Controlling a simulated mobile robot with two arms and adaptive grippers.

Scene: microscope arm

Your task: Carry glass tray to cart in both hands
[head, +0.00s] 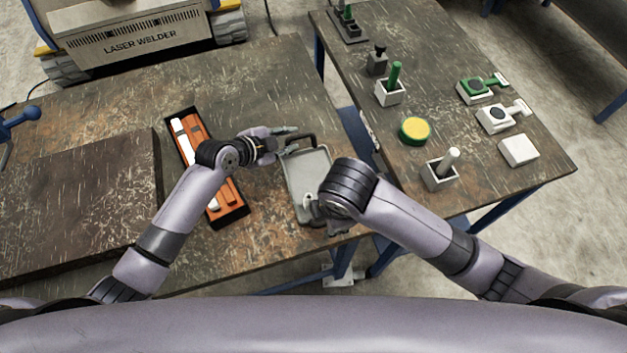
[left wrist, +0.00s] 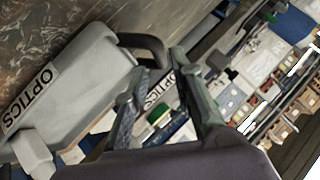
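The glass tray (head: 308,177) is a shallow grey tray with a dark handle (head: 302,138) at its far end, lying near the right edge of the brown workbench. In the left wrist view the tray (left wrist: 75,85) carries OPTICS labels, and its dark handle (left wrist: 145,44) reaches between my fingertips. My left gripper (head: 287,140) is at this handle; its fingers (left wrist: 161,64) stand apart, with a gap beside the handle. My right gripper (head: 318,211) is at the tray's near end, mostly hidden by my right wrist. I cannot see its fingers or the near handle clearly.
A black case with orange inserts (head: 225,192) lies left of the tray. A laser welder (head: 140,38) stands at the back left. A second table (head: 440,110) to the right holds a yellow-topped disc (head: 414,131), white blocks and holders. A narrow gap separates the tables.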

